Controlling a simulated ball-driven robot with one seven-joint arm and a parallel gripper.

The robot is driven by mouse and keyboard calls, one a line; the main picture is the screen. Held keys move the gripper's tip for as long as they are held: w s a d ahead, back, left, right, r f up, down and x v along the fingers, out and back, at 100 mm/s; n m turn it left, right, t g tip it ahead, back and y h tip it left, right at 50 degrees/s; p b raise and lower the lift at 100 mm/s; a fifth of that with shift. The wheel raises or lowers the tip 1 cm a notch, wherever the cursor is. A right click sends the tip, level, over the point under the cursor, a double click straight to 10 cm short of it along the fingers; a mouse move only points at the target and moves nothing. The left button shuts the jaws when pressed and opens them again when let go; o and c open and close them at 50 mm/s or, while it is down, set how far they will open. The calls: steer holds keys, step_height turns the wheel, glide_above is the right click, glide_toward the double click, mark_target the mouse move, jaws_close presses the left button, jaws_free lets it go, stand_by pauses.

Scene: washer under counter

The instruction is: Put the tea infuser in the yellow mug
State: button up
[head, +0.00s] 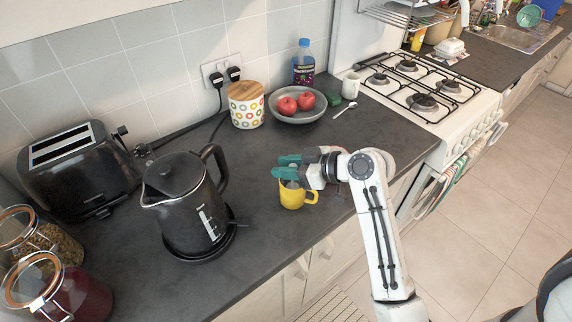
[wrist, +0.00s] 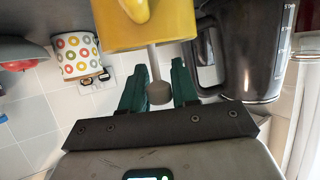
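The yellow mug (head: 293,198) stands upright on the dark counter, right of the kettle, and fills the top of the upside-down wrist view (wrist: 160,28). The tea infuser's grey stem and knob (wrist: 158,92) stick out of the mug's mouth in the wrist view; its lower end is hidden by the mug wall. My gripper (head: 284,166) is just above the mug. Its teal fingers are apart in the wrist view (wrist: 160,80), one on each side of the knob. The knob looks free between them, though contact is hard to judge.
A black kettle (head: 188,212) stands left of the mug, and a toaster (head: 78,170) is farther left. A dotted canister (head: 246,108) and a fruit bowl (head: 312,113) are behind. A spoon (head: 345,109) lies near the stove. The counter's front edge is close to the mug.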

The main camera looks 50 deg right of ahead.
steer(key=o, duration=0.4)
steer(key=shift+s+r, duration=0.15)
steer(key=shift+r, duration=0.15)
steer(key=b+v, duration=0.1)
steer(key=v, duration=1)
steer(key=shift+s+d+r, duration=0.1)
steer(key=shift+s+d, duration=0.05)
steer(key=shift+s, duration=0.2)
